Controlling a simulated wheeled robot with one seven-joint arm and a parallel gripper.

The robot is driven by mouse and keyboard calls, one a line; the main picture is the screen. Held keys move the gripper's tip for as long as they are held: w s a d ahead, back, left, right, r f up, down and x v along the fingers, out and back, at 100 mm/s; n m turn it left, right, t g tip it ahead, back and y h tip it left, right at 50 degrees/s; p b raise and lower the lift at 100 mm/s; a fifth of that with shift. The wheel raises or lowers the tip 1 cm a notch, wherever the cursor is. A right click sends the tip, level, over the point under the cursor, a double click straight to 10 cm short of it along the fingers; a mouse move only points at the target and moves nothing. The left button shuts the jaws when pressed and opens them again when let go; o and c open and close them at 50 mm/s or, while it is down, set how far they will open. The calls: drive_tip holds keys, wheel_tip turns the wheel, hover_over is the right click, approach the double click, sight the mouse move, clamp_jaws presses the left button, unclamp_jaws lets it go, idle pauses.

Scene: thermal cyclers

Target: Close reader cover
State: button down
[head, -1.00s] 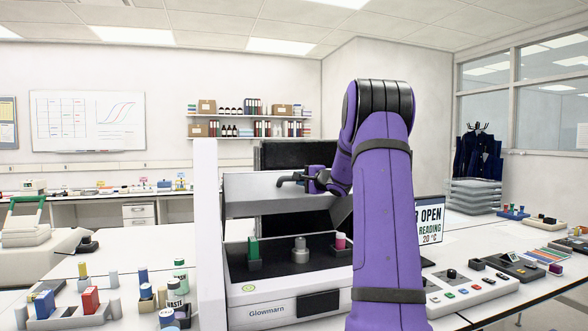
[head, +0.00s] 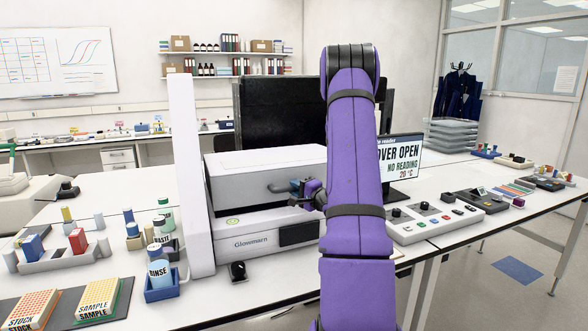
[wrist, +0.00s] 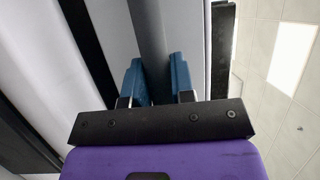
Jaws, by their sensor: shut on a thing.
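The reader (head: 262,238), a white machine labelled Glowmarn, stands on the bench left of my arm. Its cover (head: 250,165) is lowered over the chamber, and the contents are hidden. I cannot tell whether a thin gap is left under it. The cover's grey handle (head: 280,188) sticks out at the front. My gripper (head: 302,187) is at the handle's right part. In the wrist view, the blue fingers of my gripper (wrist: 156,82) are shut on the grey handle bar (wrist: 150,35), one on each side. The screen (head: 402,158) reads "OVER OPEN", "NO READING", "20 °C".
A tall white panel (head: 190,170) stands at the reader's left. A control box (head: 430,220) lies on the right. A blue holder with a rinse bottle (head: 160,275), coloured vials and sample boxes (head: 98,302) occupy the left front. A small black object (head: 237,271) sits before the reader.

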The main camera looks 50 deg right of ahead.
sight(287, 193)
drive_tip(key=shift+s+a+f, duration=0.1)
drive_tip(key=shift+f, duration=0.8)
drive_tip(key=shift+s+a+f, duration=0.1)
drive_tip(key=shift+f, duration=0.75)
drive_tip(key=shift+f, duration=0.15)
drive_tip(key=c, duration=1.2)
unclamp_jaws()
drive_tip(key=shift+c, duration=0.2)
drive_tip(key=shift+s, duration=0.1)
drive_tip(key=s+a, duration=0.1)
drive_tip(key=s, duration=0.9)
drive_tip(key=shift+s+a+f, duration=0.2)
drive_tip(key=shift+a+f, duration=0.05)
drive_tip(key=shift+a, duration=0.05)
